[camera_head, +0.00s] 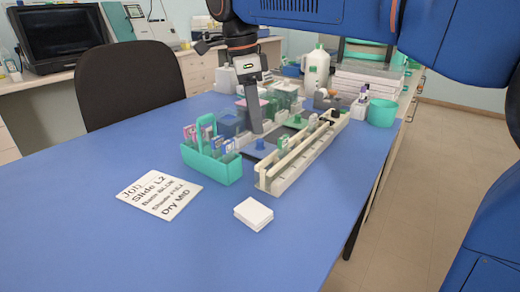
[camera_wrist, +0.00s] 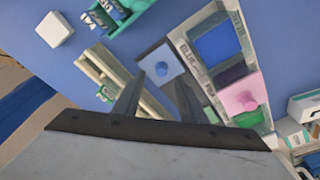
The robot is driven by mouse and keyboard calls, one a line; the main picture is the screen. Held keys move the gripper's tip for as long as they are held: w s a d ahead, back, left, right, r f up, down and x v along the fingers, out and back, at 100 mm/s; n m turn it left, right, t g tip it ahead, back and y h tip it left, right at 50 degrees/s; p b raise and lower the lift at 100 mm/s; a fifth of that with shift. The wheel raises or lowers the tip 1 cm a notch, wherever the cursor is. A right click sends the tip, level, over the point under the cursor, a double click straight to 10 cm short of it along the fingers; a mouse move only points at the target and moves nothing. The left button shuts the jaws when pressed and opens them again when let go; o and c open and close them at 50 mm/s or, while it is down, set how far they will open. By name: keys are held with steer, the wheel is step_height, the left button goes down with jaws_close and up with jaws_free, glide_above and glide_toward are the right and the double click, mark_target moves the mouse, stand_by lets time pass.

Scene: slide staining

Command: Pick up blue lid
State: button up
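Whether the fingers touch the knob cannot be told. An uncovered-looking blue jar (camera_wrist: 217,46) stands in a labelled tray beside the lid.
A teal slide carrier (camera_head: 212,165) stands close left of the lid, and a cream rack (camera_head: 275,184) close right. A pink-knobbed lid (camera_wrist: 240,98) is in the jar tray. A label card (camera_head: 160,194) and white block (camera_head: 253,213) lie in front.

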mark_target(260, 140)
steer(key=shift+w+d+f, duration=0.1)
steer(key=shift+d+f, duration=0.05)
steer(key=shift+f, duration=0.7)
steer(key=shift+w+d+f, duration=0.1)
steer(key=shift+d+f, duration=0.1)
steer(key=shift+f, duration=0.6)
steer(key=shift+d+f, duration=0.15)
steer(key=shift+f, duration=0.7)
jaws_close()
